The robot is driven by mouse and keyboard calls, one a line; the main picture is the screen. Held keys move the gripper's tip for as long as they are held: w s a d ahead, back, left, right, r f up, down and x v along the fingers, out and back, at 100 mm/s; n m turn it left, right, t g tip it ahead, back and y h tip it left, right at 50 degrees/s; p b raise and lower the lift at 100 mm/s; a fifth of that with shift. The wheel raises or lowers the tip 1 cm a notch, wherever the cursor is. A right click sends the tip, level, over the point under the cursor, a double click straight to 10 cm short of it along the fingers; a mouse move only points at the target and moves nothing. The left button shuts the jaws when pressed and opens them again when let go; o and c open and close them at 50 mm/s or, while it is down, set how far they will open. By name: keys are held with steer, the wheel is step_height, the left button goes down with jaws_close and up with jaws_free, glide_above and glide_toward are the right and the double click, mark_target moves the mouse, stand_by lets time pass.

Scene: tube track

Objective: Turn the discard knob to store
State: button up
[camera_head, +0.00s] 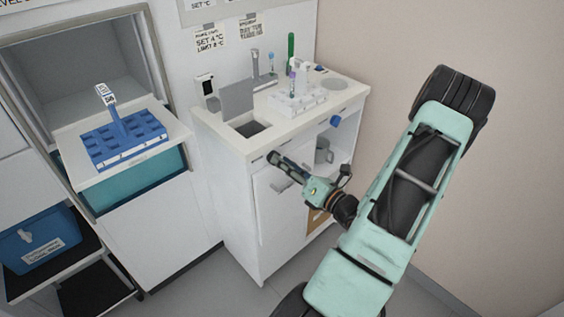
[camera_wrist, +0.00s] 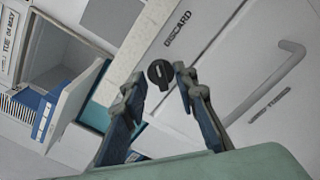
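The black discard knob (camera_wrist: 160,73) is on the white cabinet front in the wrist view, close to the printed word DISCARD (camera_wrist: 178,28). Its pale pointer mark is small, and I cannot tell which label it points to. My gripper (camera_wrist: 160,76) is open, with one finger on each side of the knob in that view. Gaps show between the fingers and the knob, and contact cannot be told. In the head view my gripper (camera_head: 279,160) is at the upper left of the cabinet front, under the counter edge, and hides the knob there.
A grey bar handle (camera_wrist: 268,84) is on the panel right of the knob. In the head view, a blue knob (camera_head: 335,121) is farther right on the cabinet. The counter (camera_head: 225,131) carries a sink and a white tube rack (camera_head: 297,100). A blue rack (camera_head: 125,141) stands on a shelf at left.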

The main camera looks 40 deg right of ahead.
steer(key=shift+w, duration=0.6)
jaws_close()
